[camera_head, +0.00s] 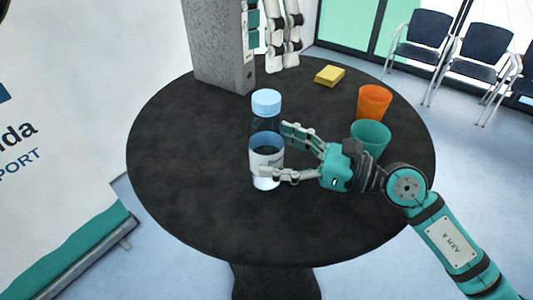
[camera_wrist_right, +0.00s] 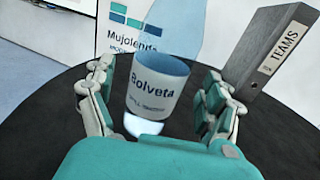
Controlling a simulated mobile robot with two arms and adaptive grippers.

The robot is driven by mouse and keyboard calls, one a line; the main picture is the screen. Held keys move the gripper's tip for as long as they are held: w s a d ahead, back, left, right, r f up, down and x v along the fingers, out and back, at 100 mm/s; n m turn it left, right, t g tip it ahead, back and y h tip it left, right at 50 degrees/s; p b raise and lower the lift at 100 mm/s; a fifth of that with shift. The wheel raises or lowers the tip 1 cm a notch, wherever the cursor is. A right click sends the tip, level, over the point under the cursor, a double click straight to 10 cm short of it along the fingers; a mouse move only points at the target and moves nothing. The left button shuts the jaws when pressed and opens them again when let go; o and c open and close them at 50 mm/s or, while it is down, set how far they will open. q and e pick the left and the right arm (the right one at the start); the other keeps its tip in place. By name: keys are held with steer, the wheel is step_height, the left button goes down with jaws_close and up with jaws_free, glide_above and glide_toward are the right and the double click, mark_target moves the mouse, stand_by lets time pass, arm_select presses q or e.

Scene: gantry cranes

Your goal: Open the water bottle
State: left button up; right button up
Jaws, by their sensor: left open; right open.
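The water bottle (camera_head: 266,140) stands upright on the round black table (camera_head: 190,200). It is clear, with a light blue cap (camera_head: 266,101) on top and a white label band. My right gripper (camera_head: 275,151) is open, with its fingers on either side of the bottle at label height. In the right wrist view the bottle (camera_wrist_right: 155,85) is between the fingers, with gaps visible on both sides. My left gripper (camera_head: 272,50) is open and empty, hanging above the table's far side, away from the bottle. Its upper part is cut off by the frame.
A grey binder (camera_head: 218,45) stands at the table's back, beside my left gripper. A yellow block (camera_head: 329,75), an orange cup (camera_head: 374,101) and a teal cup (camera_head: 371,136) are on the right. The table's left and front are clear. Chairs (camera_head: 423,40) stand beyond.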

arm_select(q)
steer(key=shift+s+a, duration=0.1)
arm_select(e)
steer(key=shift+x, duration=1.05)
steer(key=shift+w+a, duration=0.2)
steer(key=shift+a, duration=0.1)
steer(key=shift+s, duration=0.1)
steer(key=c, duration=0.5)
jaws_close()
